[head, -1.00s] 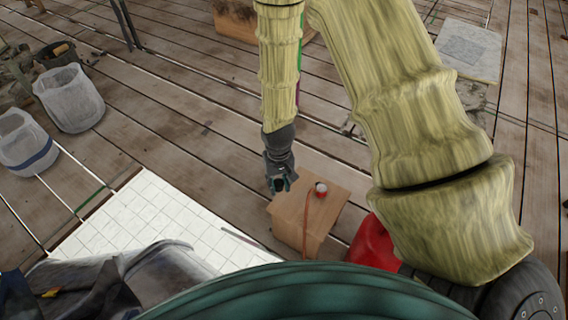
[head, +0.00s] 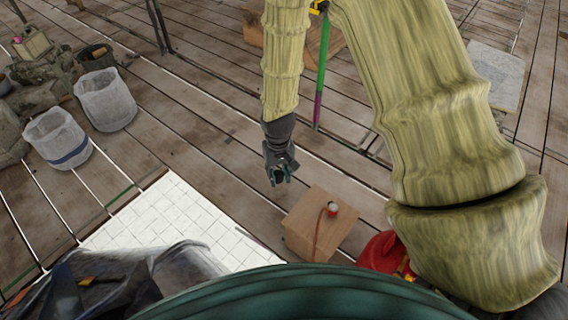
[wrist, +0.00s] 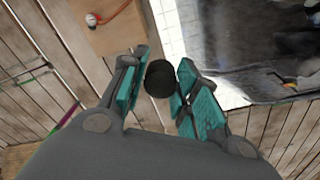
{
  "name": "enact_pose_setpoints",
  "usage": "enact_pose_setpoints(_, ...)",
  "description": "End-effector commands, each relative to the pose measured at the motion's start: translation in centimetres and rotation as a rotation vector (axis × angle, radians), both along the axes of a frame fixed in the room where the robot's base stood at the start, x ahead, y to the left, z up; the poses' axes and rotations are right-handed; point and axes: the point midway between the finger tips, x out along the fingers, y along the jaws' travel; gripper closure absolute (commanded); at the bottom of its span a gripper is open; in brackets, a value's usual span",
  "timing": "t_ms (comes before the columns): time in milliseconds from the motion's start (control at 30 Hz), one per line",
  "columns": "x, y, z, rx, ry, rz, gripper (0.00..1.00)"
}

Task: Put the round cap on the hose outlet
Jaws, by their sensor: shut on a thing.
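The round cap (wrist: 159,78) is a short black cylinder held between the teal-padded fingertips of my gripper (wrist: 158,84) in the wrist view. In the head view my gripper (head: 279,176) hangs to the upper left of a wooden box (head: 309,237), and the cap is a small dark spot there. The hose outlet (head: 332,209) is a small red and whitish round fitting on top of the box, joined to an orange-red hose (head: 318,238). It also shows in the wrist view (wrist: 91,19), at upper left, clear of the cap.
A white tiled sheet (head: 165,222) lies left of the box, with dark crumpled sheeting (head: 150,275) in front. A red bag-like thing (head: 380,252) lies right of the box. Pale buckets (head: 105,100) stand at far left. Planks around my gripper are clear.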

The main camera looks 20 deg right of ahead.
Motion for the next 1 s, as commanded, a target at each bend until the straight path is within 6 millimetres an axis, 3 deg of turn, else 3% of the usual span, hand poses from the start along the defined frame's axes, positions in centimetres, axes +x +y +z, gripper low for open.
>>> enact_pose_setpoints(33, 0.2, 0.3, 1.7, 0.0, -0.001, 0.007, 0.91)
enact_pose_setpoints(100, 0.4, 0.6, 2.8, -0.001, 0.0, 0.016, 0.91)
enact_pose_setpoints(333, 0.9, 1.3, 5.3, -0.003, 0.0, 0.039, 0.91)
enact_pose_setpoints(1000, 1.0, 1.6, 6.0, -0.004, 0.001, 0.048, 0.91)
